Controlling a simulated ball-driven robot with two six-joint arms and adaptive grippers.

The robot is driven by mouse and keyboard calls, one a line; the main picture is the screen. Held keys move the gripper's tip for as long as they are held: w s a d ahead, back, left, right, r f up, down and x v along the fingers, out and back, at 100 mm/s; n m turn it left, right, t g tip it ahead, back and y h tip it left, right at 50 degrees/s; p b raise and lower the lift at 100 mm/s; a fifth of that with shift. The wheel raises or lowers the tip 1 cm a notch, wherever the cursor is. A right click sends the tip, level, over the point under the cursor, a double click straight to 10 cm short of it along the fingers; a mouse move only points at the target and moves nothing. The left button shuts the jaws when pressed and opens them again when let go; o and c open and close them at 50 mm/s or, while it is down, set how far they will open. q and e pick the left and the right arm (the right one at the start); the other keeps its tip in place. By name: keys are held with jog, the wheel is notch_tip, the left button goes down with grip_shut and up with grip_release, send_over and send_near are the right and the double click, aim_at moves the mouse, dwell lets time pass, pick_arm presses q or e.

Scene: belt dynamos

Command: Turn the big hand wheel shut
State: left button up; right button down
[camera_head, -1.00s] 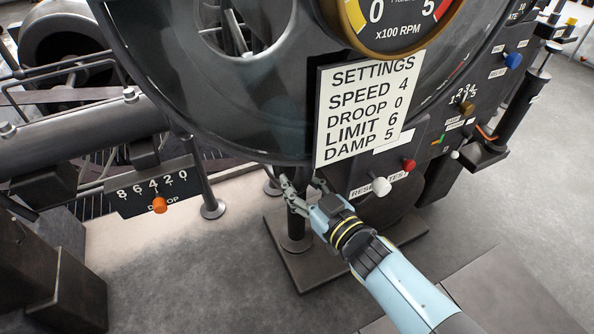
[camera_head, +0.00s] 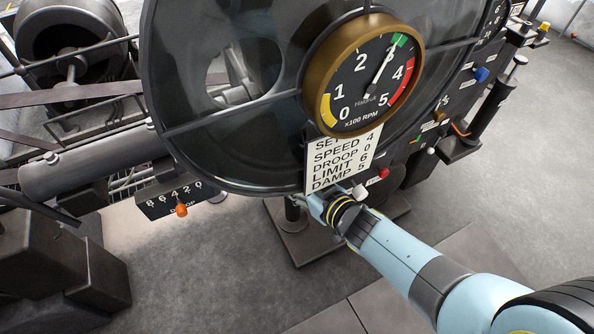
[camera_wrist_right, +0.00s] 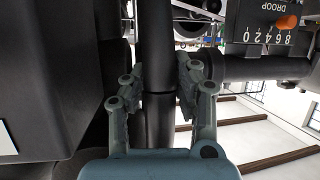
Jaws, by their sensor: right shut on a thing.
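A large dark spoked wheel (camera_head: 212,181) fills the upper middle of the head view, with a gauge and a card in front of it. I cannot tell whether it is the hand wheel. My right gripper (camera_head: 315,204) is low at its rim, just below the card, and its fingers are largely hidden there. In the right wrist view my right gripper (camera_wrist_right: 159,72) is shut on a dark round bar (camera_wrist_right: 157,45), one finger on each side. I cannot tell whether this bar is part of the hand wheel or a post. My left gripper is out of view.
The brass-rimmed gauge (camera_head: 313,90) points near 3. The settings card (camera_head: 340,160) hangs below it. A panel with a red knob (camera_head: 383,174) and a white knob (camera_head: 360,191) is close right of my gripper. An orange droop pointer (camera_head: 181,210) is at left. The front floor is open.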

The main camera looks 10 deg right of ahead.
jog(key=shift+d, duration=0.1)
jog(key=c, duration=1)
grip_release()
jog(key=v, duration=1.2)
jog(key=shift+r, duration=0.1)
